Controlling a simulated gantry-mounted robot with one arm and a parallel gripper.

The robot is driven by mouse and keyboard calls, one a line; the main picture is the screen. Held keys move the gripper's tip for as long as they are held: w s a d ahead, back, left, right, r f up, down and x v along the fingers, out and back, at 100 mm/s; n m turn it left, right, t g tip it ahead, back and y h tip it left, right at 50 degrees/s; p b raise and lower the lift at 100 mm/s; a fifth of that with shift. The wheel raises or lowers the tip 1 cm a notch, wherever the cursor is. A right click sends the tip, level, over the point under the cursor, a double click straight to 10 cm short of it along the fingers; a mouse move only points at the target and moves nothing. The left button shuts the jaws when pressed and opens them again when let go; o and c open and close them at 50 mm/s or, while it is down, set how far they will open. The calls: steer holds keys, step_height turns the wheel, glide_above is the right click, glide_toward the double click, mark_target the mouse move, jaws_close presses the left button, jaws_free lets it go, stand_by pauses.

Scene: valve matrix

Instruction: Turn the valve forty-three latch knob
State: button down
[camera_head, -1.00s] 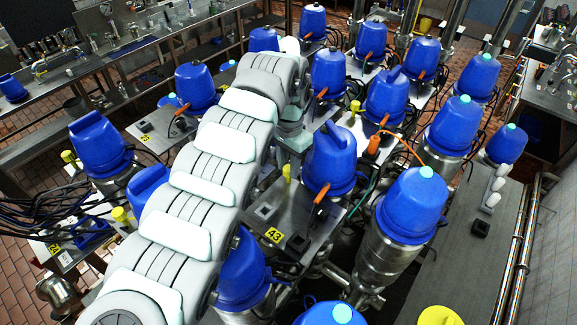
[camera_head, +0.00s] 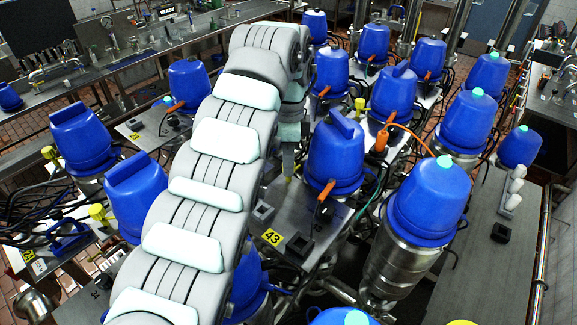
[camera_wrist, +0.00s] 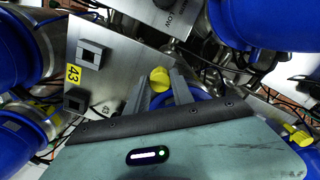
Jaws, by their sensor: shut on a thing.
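The valve forty-three plate is the metal plate (camera_head: 325,222) with the yellow "43" label (camera_head: 272,237), also seen in the wrist view (camera_wrist: 73,73). A yellow latch knob (camera_wrist: 159,78) stands at the plate's edge. My gripper (camera_wrist: 160,84) has one finger on each side of the knob and is shut on it. In the head view, my gripper (camera_head: 288,160) reaches down to the plate's far left edge, and the knob is mostly hidden there. A blue valve head (camera_head: 336,160) stands close to the right of it.
An orange-handled lever (camera_head: 326,190) is at the valve's front. Blue valve heads, cables and other yellow knobs (camera_head: 97,212) crowd both sides. My arm covers much of the left middle.

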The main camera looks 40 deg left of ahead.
steer(key=m+b, duration=0.1)
steer(key=m, duration=0.2)
steer(key=shift+f+m, duration=0.1)
steer(key=shift+m, duration=2.1)
steer(key=c, duration=1.1)
jaws_free()
step_height(320, 180, up, 11)
steer(key=p, duration=1)
